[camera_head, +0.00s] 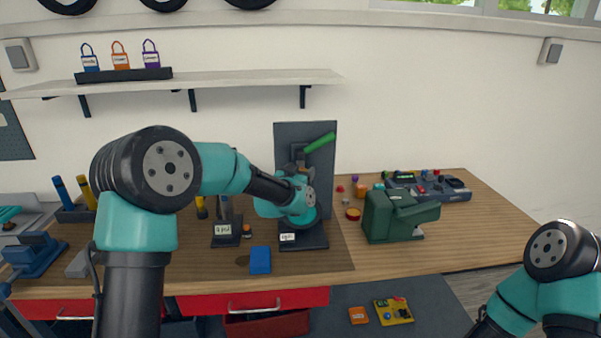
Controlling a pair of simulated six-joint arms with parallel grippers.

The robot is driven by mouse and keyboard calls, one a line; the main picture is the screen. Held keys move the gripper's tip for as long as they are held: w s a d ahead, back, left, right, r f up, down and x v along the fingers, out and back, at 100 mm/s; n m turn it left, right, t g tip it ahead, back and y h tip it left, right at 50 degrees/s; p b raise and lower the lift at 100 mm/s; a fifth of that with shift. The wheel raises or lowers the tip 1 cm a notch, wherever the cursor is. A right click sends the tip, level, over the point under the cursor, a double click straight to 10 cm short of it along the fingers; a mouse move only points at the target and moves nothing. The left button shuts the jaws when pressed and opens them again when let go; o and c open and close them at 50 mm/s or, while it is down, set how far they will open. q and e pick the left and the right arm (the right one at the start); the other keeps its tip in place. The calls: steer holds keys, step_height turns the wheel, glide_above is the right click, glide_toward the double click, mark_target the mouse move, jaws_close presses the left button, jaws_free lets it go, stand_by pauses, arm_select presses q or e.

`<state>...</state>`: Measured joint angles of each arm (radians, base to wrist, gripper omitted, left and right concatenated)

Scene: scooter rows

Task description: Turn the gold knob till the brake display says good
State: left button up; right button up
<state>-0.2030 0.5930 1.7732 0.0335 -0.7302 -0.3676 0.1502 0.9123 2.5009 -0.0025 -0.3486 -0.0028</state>
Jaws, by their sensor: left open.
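A dark stand (284,138) with a tall back plate and a green lever (320,142) is on the bench. On its base is a small white display (287,237) with dark lettering too small to read surely. My left arm reaches in front of the stand, and my left gripper (299,170) is open close to the back plate below the lever. The wrist covers the middle of the stand. I cannot make out the gold knob; it may be hidden behind the wrist. My right arm shows at the lower right, with its gripper out of the picture.
A second white display (222,230) stands left of the stand, with a blue block (260,260) in front. A green machine (390,216) and small coloured parts are to the right. A blue vise (35,255) is at far left. A shelf (210,80) hangs above.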

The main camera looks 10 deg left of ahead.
arm_select(q)
steer(key=shift+w, duration=0.15)
steer(key=shift+c, duration=0.3)
steer(key=c, duration=0.9)
steer(key=shift+o, duration=0.2)
steer(key=shift+d+n+y, duration=0.1)
steer(key=shift+n+y, duration=0.5)
steer(key=shift+y, duration=0.3)
steer(key=shift+d+n+y, duration=0.1)
steer(key=shift+n+y, duration=0.6)
steer(key=shift+y, duration=0.4)
steer(key=shift+d+n+g+y, duration=0.15)
steer(key=shift+n+y, duration=0.7)
steer(key=shift+y, duration=0.45)
steer(key=shift+a+n+g+y, duration=0.15)
steer(key=shift+n+y, duration=0.7)
steer(key=shift+y, duration=0.45)
steer(key=shift+d+y, duration=0.1)
steer(key=shift+y, duration=0.2)
steer(key=o, duration=0.9)
